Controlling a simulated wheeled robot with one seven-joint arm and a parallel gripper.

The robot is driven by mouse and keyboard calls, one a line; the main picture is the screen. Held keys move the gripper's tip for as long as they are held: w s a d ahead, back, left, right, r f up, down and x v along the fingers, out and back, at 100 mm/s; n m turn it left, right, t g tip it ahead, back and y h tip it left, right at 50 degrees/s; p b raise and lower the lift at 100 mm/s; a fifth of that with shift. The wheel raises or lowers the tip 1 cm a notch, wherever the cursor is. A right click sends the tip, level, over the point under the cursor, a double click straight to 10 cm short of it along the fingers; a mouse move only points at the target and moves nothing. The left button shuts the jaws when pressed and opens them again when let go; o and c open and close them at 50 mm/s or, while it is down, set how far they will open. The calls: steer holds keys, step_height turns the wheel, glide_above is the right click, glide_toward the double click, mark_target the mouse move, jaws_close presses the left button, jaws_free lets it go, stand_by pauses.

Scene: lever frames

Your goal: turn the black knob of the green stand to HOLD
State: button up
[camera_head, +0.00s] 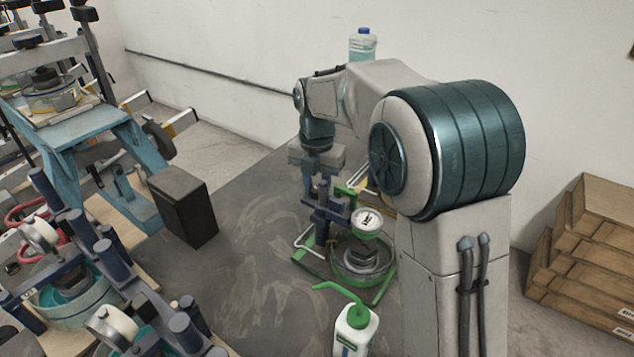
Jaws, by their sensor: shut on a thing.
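The green stand (384,287) stands on the dark floor mat near the middle of the view. It has a green base frame, dark blue posts and a round white dial (367,222) above a round grey part. My gripper (315,188) points down over the left posts of this stand, with its fingers low among them. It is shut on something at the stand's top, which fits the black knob. The knob is hidden by the fingers and posts, so its pointing direction and the HOLD mark cannot be read.
A white bottle with a green spout (355,330) stands just in front of the stand. A black box (184,207) is to the left. Similar blue-post stands (75,290) crowd the left. Cardboard boxes (590,240) are stacked at right. The mat between is clear.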

mark_target(317, 189)
steer(key=shift+r+m+p, duration=0.1)
steer(key=shift+m+p, duration=0.3)
steer(key=shift+m, duration=1.6)
steer(key=shift+w, duration=0.1)
steer(key=o, duration=0.7)
step_height(317, 189, up, 14)
